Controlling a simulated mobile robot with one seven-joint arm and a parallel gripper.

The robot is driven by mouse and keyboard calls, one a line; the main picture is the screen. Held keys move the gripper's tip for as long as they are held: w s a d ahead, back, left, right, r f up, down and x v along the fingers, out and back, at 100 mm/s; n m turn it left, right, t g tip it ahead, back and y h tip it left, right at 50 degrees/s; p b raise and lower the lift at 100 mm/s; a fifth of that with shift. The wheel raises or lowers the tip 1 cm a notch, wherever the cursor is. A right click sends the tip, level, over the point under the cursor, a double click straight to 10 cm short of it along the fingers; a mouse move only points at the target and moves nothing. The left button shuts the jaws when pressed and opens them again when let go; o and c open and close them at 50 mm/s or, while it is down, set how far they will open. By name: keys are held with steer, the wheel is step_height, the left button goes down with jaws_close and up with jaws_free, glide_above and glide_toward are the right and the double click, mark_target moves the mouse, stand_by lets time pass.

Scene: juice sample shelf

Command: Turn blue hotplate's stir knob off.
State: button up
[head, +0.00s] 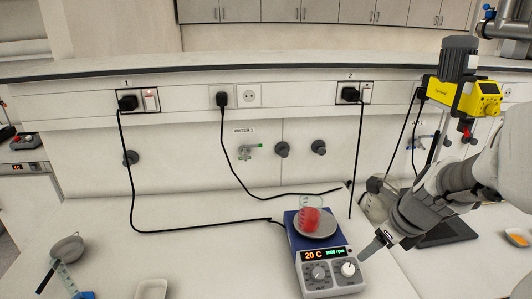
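The blue hotplate (293,238) stands on the bench at lower middle, with a beaker of red liquid (310,219) on its round plate. Its display (323,255) reads 20 C in orange and what looks like 1000 rpm in green. A grey knob (318,272) sits under the temperature reading, and a white-topped knob (348,269) sits under the rpm reading. My gripper (369,250) reaches in from the right, its tip just above and right of the white-topped knob. Contact is not clear. Only one finger outline shows, so its opening cannot be told.
A strainer (67,249) and a white tray (151,289) are at left. Black cables (190,230) run from wall sockets across the bench behind the hotplate. A yellow overhead stirrer (468,95) stands at right near my arm. The bench left of the hotplate is mostly clear.

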mark_target(349, 268)
steer(key=b+x, duration=0.4)
steer(key=x, duration=1.1)
steer(key=shift+f, duration=0.2)
steer(key=shift+c, duration=0.2)
jaws_close()
